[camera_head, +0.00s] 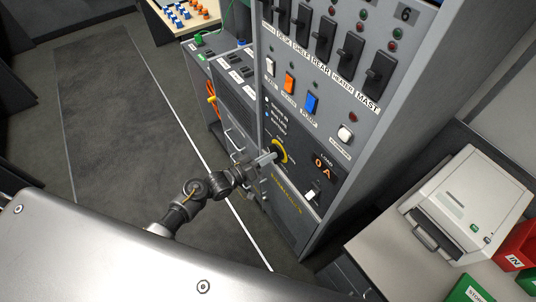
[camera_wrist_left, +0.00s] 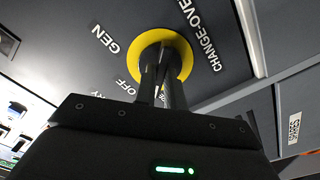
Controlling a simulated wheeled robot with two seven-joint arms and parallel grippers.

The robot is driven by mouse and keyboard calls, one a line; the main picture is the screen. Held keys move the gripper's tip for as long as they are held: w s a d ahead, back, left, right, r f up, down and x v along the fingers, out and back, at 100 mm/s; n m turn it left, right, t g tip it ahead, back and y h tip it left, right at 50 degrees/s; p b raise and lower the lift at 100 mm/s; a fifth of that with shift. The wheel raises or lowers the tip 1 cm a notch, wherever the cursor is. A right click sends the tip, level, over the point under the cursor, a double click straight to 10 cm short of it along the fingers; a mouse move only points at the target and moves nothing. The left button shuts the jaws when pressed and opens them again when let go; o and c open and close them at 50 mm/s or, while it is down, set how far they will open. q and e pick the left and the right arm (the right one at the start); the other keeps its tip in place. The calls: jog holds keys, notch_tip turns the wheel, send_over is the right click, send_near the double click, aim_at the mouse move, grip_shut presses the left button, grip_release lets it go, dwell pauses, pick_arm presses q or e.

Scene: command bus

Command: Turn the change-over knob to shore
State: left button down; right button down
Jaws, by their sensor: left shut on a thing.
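The change-over knob (camera_head: 279,152) sits on a yellow disc low on the grey panel, left of the "LOAD 0 A" display. In the left wrist view the yellow disc (camera_wrist_left: 186,53) shows around the dark knob (camera_wrist_left: 152,52). The labels "GEN", "OFF" and "CHANGE-OVER" read around it; another label is partly covered, and I cannot read a shore label. My left gripper (camera_head: 270,157) reaches the knob from the left and is shut on it; its fingers (camera_wrist_left: 163,84) hide part of the knob, so its exact pointing is hard to tell. My right gripper is out of view.
Above the knob are rocker switches (camera_head: 290,82) and a row of black breakers (camera_head: 352,53). A white switch (camera_head: 312,192) sits just below right. A counter with a printer-like machine (camera_head: 470,205) stands at the right. Open floor (camera_head: 120,130) lies to the left.

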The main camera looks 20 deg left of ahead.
pick_arm(q)
jog(key=shift+n+p, duration=0.75)
jog(key=shift+n, duration=1.15)
jog(key=shift+f, duration=0.1)
jog(key=c, duration=1.5)
grip_release()
jog(key=shift+b+v, duration=0.9)
jog(key=shift+v, duration=4.55)
jog(key=shift+d, duration=0.1)
